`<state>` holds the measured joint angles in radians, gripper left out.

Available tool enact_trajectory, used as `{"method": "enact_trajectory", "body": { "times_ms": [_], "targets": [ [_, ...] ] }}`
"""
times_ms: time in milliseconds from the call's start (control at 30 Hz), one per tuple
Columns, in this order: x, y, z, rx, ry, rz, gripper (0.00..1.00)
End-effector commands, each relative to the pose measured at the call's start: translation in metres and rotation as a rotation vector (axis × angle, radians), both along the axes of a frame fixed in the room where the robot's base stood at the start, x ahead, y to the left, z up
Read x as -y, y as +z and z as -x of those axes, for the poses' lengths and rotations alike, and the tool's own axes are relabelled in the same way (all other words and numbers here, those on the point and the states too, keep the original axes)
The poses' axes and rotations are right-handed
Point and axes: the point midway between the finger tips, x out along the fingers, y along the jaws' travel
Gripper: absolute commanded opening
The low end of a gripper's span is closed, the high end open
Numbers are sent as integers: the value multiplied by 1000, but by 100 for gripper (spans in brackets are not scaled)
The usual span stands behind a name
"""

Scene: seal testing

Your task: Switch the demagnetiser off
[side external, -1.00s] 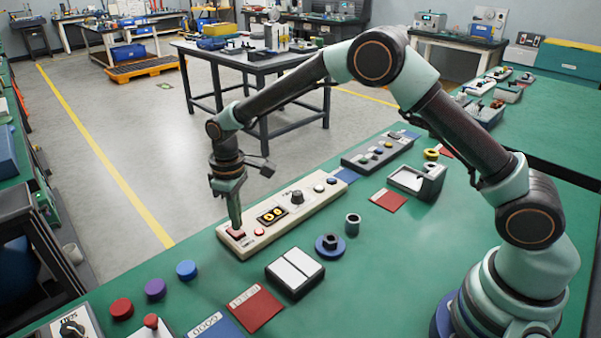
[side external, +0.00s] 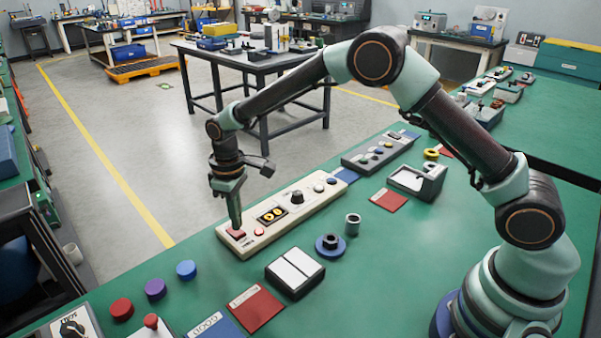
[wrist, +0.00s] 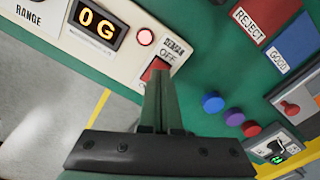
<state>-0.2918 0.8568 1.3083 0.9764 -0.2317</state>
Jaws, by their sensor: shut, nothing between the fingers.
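A long cream control panel (side external: 290,214) lies on the green bench, with a red rocker switch (side external: 240,234) at its near left end. In the wrist view the rocker (wrist: 154,68) sits beside a label reading OFF. Next to it are a round red lamp (wrist: 145,36), which looks lit, and a display (wrist: 99,25) reading 0 G. My gripper (side external: 236,225) is shut and empty, pointing down with its tips at the rocker. In the wrist view its fingers (wrist: 161,82) hide part of the rocker, so I cannot tell whether they touch it.
A black knob (side external: 297,197) stands farther along the panel. Red, purple and blue round buttons (side external: 187,269) are at the near left. A black-framed white pad (side external: 295,271), a red REJECT mat (side external: 257,308) and a blue-based hex part (side external: 329,244) lie on the bench in front.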

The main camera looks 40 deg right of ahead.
Motion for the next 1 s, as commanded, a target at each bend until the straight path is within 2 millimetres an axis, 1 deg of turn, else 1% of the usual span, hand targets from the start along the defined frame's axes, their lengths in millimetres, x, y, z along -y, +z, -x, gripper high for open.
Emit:
{"method": "enact_trajectory", "body": {
  "times_ms": [433,1000],
  "targets": [
    [0,-1,0,0,0,0,0],
    [0,-8,0,-1,0,0,0]
  ]
}}
